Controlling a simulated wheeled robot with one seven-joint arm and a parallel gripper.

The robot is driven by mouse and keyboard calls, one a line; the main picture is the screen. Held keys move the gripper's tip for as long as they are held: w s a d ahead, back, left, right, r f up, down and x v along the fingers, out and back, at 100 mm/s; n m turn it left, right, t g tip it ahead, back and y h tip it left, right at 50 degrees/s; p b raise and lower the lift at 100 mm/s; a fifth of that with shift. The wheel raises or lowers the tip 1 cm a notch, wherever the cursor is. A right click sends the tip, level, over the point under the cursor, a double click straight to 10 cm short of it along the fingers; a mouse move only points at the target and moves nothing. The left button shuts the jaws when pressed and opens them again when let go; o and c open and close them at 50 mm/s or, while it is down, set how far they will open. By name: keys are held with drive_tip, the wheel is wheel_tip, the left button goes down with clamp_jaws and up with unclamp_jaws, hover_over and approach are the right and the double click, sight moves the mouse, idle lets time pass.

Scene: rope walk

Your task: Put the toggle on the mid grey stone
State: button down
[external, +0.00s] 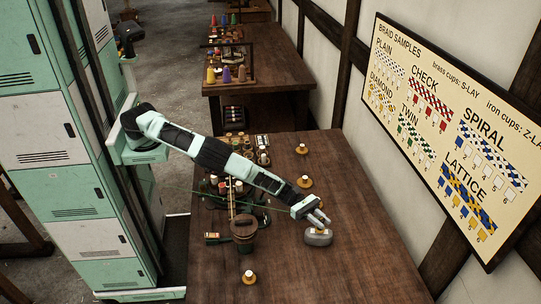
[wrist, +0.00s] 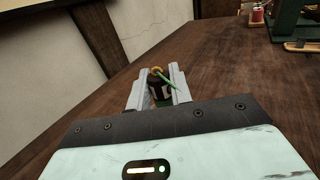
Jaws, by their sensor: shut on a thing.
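My gripper (external: 318,216) is at the middle right of the table, low over a grey stone (external: 318,239). In the wrist view my gripper (wrist: 158,90) is shut on a small dark thing with a tan ring at its top, which I take for the toggle (wrist: 158,88). A thin green cord (wrist: 164,79) runs across it. In the external view the fingers mostly hide the toggle, and I cannot tell whether it touches the stone. The green cord (external: 277,209) reaches from the bench device on the left towards my gripper. The stone cannot be made out in the wrist view.
A green stand with a brown round-topped part (external: 244,228) is left of my gripper. Small brass cups with pale tops stand behind (external: 304,181) and in front (external: 248,277). Bottles and spools crowd the table's back left. The right and front right are clear.

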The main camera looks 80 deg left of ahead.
drive_tip(key=c, duration=1.3)
unclamp_jaws()
drive_tip(key=shift+o, duration=0.2)
